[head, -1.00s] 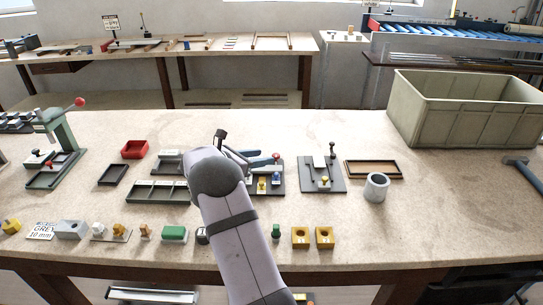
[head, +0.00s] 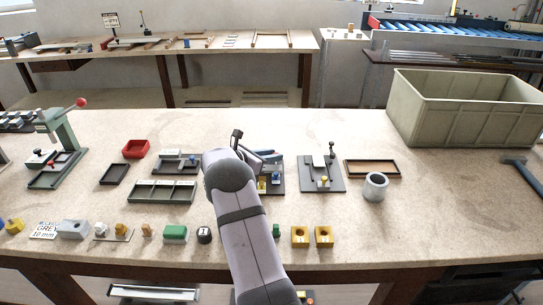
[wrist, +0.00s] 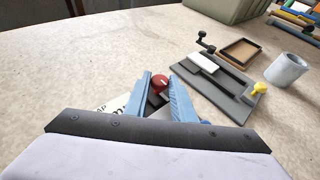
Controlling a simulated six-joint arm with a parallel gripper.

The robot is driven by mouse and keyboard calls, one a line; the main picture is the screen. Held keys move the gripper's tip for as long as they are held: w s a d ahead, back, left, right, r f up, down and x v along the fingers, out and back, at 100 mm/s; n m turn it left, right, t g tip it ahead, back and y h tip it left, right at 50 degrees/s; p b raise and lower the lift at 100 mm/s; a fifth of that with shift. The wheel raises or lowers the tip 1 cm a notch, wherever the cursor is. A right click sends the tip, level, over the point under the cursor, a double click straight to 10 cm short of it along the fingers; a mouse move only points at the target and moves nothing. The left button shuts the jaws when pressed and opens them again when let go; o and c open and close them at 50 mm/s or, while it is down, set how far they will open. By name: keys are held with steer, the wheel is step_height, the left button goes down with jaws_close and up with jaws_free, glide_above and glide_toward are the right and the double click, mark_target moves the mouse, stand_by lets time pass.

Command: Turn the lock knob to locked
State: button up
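A red round knob (wrist: 159,82) shows between the tips of my gripper's blue fingers (wrist: 160,88) in the wrist view. The fingers stand apart, with a small gap visible on each side of the knob; I cannot tell whether they touch it. The knob belongs to a dark fixture (head: 277,186) in the middle of the bench, mostly hidden behind my arm in the head view. A yellow knob (head: 263,183) and a blue knob show on that fixture. To its right, a grey fixture (head: 312,184) carries a black lever and a yellow knob (wrist: 260,88). No knob is visibly labelled as the lock.
A grey cup (head: 375,188) and a shallow brown tray (head: 372,169) stand right of the grey fixture. A large green-grey crate (head: 460,115) is at the back right. Yellow blocks (head: 300,236) and other small parts line the front edge. The right front bench is clear.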

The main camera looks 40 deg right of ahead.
steer(key=shift+w+r+m+g, duration=0.1)
steer(key=shift+w+m+g, duration=0.05)
steer(key=shift+m+g, duration=0.3)
steer(key=shift+w+d+m+g, duration=0.1)
steer(key=shift+w+m+g, duration=0.05)
steer(key=shift+m+g, duration=0.4)
steer(key=shift+w+g+b, duration=0.1)
steer(key=shift+g+b, duration=0.2)
steer(key=shift+b, duration=0.15)
steer(key=shift+m+g, duration=0.5)
steer(key=o, duration=1)
steer(key=shift+w+a+r+b, duration=0.1)
steer(key=shift+a+r+b, duration=0.05)
steer(key=shift+a+b, duration=0.4)
steer(key=shift+b+v, duration=0.5)
steer(key=shift+v, duration=2.65)
